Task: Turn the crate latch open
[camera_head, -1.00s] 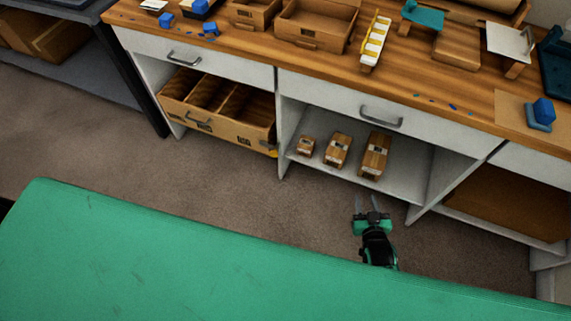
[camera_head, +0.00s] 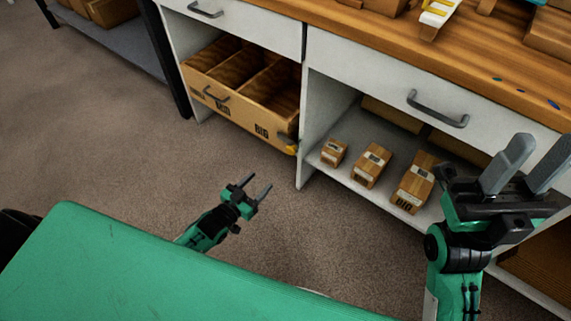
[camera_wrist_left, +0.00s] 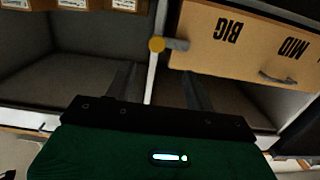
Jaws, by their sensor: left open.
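The wooden crate (camera_head: 222,105) with three compartments sits in the open left bay under the counter. Its latch (camera_head: 291,149), with a yellow end, is at the crate's front right corner. In the left wrist view the latch (camera_wrist_left: 158,44) shows as a yellow knob on a short grey lever, beside the crate's edge. My left gripper (camera_head: 260,182) is open and empty, in front of and below the latch, apart from it. In the left wrist view its fingers lie either side of the cabinet divider line. My right gripper (camera_head: 541,146) is open and empty, raised at the right.
Three small wooden boxes (camera_head: 371,166) stand on the shelf (camera_head: 335,190) right of the divider. Drawer handles (camera_head: 438,109) stick out above. A green surface (camera_head: 120,265) fills the lower left. The floor (camera_head: 110,150) before the crate is clear.

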